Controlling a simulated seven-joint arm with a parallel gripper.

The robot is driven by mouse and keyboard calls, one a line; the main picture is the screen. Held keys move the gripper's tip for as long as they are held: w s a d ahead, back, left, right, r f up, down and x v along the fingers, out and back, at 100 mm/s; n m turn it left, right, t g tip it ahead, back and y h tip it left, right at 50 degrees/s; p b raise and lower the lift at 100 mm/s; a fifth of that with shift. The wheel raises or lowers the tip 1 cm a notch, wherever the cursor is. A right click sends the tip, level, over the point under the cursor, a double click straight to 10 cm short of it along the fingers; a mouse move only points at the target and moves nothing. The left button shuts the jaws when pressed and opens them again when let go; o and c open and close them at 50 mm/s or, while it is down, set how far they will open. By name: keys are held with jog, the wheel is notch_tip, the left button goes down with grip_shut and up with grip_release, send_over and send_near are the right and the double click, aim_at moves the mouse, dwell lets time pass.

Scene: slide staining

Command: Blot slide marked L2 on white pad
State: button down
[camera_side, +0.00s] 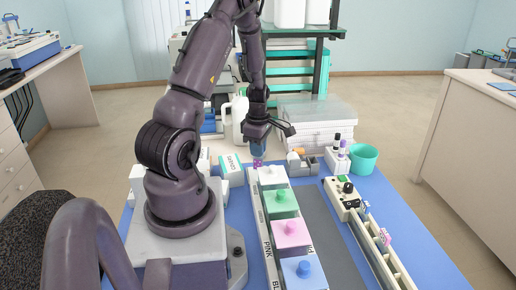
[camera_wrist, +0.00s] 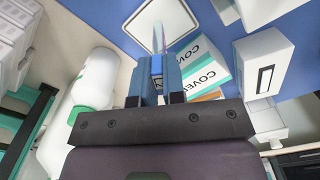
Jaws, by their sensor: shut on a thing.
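My gripper (camera_side: 258,148) is shut on a thin slide (camera_side: 257,162), which hangs upright below the fingers and shows a magenta patch in the side view. In the wrist view the slide (camera_wrist: 158,38) stands edge-on between the blue fingertips (camera_wrist: 158,72). Its mark cannot be read. A white pad (camera_wrist: 180,16) with a dark rim lies on the blue mat beyond the fingertips in the wrist view. I cannot tell whether the slide touches it. The pad cannot be made out in the side view.
Lidded staining jars, including green (camera_side: 285,202), pink (camera_side: 291,233) and blue (camera_side: 303,270), stand in a row in front. A slide rack (camera_side: 372,240) is at right, near a teal cup (camera_side: 363,157). COVER boxes (camera_wrist: 204,62) stand close beside my fingers.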

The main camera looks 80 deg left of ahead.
jog(key=shift+f, duration=0.45)
dwell(0.5)
jog(key=shift+d+f, duration=0.1)
jog(key=shift+f, duration=0.05)
dwell(2.1)
jog(key=shift+r, duration=3.1)
